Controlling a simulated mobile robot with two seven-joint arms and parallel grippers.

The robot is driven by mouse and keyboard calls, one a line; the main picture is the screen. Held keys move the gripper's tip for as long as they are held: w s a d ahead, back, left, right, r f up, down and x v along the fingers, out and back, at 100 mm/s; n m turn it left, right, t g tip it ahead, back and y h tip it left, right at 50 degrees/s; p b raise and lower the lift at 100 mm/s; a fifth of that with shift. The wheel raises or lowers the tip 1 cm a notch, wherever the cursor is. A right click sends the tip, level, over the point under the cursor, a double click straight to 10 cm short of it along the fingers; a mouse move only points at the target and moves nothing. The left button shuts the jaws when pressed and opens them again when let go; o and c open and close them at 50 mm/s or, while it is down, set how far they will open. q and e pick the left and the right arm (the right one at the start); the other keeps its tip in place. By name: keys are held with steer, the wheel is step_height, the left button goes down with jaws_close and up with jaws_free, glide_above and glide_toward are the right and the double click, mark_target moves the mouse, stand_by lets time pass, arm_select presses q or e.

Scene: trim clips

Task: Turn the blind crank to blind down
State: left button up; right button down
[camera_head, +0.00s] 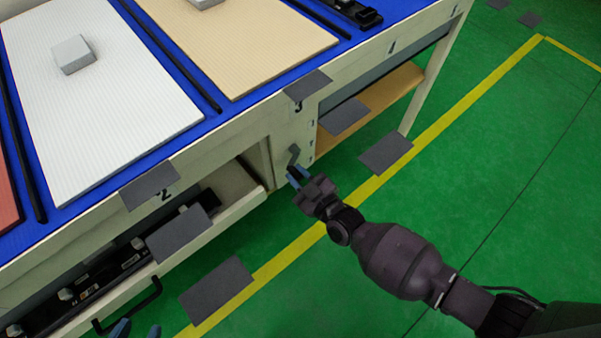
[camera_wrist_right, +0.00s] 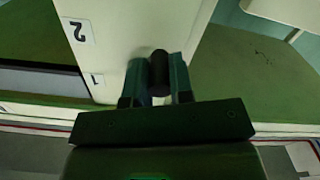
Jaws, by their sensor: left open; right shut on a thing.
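A small grey crank (camera_head: 294,154) is mounted on the cream end panel of the workbench, between the open drawer and the shelf bay. My right gripper (camera_head: 298,175) is at the crank and shut on its handle. In the right wrist view, the dark round handle (camera_wrist_right: 159,68) sits between the two fingers of my right gripper (camera_wrist_right: 160,84). My left gripper (camera_head: 138,330) shows only as blue-grey fingertips at the bottom edge, apart from each other, with nothing seen between them. I cannot tell for certain which part is the blind.
An open drawer (camera_head: 228,203) with dark parts inside juts out left of the crank. Flat grey squares (camera_head: 216,290) show in front of the bench and over the floor. White (camera_head: 95,120) and tan (camera_head: 240,45) boards lie on the blue bench top.

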steer(key=shift+s+a+r+m, duration=0.1)
steer(key=shift+s+a+m, duration=0.05)
steer(key=shift+m, duration=0.25)
steer(key=c, duration=1.3)
jaws_free()
